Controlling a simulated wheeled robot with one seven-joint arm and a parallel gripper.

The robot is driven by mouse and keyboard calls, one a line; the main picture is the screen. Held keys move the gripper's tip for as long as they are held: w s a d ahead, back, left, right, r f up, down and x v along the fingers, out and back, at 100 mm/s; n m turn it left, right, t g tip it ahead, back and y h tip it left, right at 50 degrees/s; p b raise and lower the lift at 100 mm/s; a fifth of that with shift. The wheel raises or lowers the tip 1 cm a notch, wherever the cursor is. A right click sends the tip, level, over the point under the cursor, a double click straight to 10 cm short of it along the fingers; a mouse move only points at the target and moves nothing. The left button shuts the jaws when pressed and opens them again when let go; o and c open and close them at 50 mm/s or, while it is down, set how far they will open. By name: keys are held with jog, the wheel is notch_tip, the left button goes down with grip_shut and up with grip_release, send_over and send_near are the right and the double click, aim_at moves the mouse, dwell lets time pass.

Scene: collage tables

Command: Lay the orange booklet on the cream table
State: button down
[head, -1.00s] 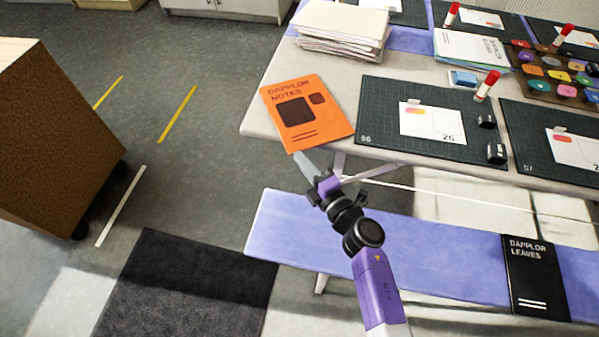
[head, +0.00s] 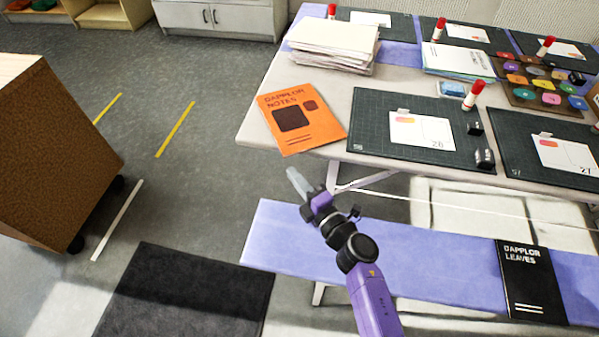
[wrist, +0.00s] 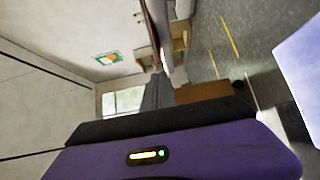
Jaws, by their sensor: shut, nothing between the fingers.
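The orange booklet (head: 318,133), titled "DAPPLOR NOTES", lies flat on the near left corner of the cream table (head: 399,79), its front edge close to the table's edge. My gripper (head: 295,179) is shut and empty. In the head view it appears just below the booklet, apart from it, in front of the table edge. In the wrist view neither the booklet nor the fingertips can be made out.
A stack of paper (head: 322,42) stands behind the booklet, and a dark cutting mat (head: 378,151) lies to its right. A purple bench (head: 410,250) with a black booklet (head: 528,270) runs along the front. A brown cabinet (head: 55,150) stands left; open floor lies between.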

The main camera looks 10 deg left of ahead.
jog(key=p+v, duration=0.1)
jog(key=v, duration=0.8)
jog(key=shift+d+p, duration=0.2)
jog(key=shift+p, duration=0.1)
